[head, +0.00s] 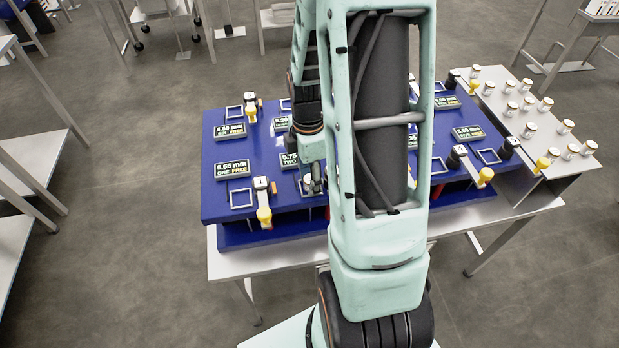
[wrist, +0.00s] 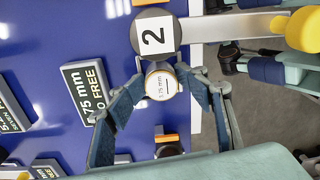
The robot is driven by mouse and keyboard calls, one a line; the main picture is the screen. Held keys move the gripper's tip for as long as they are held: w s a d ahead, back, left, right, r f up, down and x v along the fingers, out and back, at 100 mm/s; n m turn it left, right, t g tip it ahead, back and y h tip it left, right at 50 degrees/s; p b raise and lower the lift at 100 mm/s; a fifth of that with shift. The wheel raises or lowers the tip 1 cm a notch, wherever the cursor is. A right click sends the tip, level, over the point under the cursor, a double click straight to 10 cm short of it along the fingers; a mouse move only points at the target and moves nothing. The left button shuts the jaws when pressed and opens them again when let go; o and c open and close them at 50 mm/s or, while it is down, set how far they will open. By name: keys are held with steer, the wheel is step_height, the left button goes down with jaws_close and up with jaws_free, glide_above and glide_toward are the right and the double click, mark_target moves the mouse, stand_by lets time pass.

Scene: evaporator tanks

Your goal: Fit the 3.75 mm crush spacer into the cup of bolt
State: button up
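In the wrist view a small round spacer (wrist: 161,83) with a white labelled top and a gold rim sits between my fingertips. Its label ends in ".75 mm"; the first digit is hard to read. My gripper (wrist: 163,76) appears closed on it from both sides. Just beyond it is a dark round cap with a white tag "2" (wrist: 154,36), joined to a lever with a yellow knob (wrist: 303,30). In the head view my gripper (head: 313,182) is over the front middle of the blue board, partly hidden by my arm. No bolt cup can be made out under the spacer.
The blue board (head: 215,198) carries several square frames, signs and yellow-knobbed levers. A sign ending ".75 mm" and "FREE" (wrist: 88,88) is left of my gripper. Several white spacers (head: 565,127) stand on a grey side shelf (head: 545,165) at the right. My arm covers the board's middle.

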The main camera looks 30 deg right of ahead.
mark_target(309, 177)
steer(key=shift+s, duration=0.15)
step_height(309, 177, up, 13)
steer(key=shift+w+p, duration=0.35)
stand_by(0.6)
